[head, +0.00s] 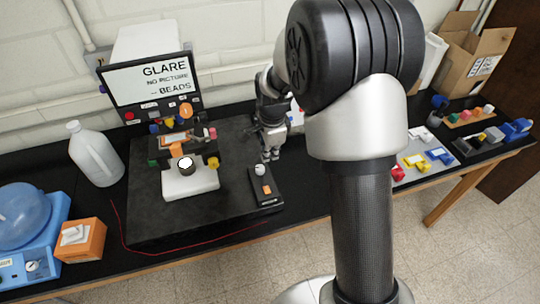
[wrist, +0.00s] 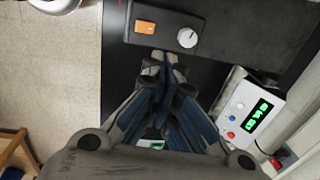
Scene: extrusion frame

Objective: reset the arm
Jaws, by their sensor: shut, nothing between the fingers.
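My arm rises at the right of the middle in the head view and bends over the bench. My gripper (head: 270,156) hangs fingers down beside the right edge of the dark base plate (head: 140,212), just behind the small black control box (head: 266,192). In the wrist view my gripper (wrist: 163,60) has its fingertips together with nothing between them. The tips point at the control box (wrist: 160,38), which carries a white knob (wrist: 187,38) and an orange button (wrist: 145,27). I cannot tell the exact height of the tips above the bench.
A microscope-like device (head: 190,182) stands left of my gripper, with a monitor (head: 150,80) behind. A white meter (wrist: 250,108) with green digits stands close at right. A bottle (head: 95,155) and blue machine (head: 30,235) are left; colored parts (head: 425,158) and a cardboard box (head: 470,55) right.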

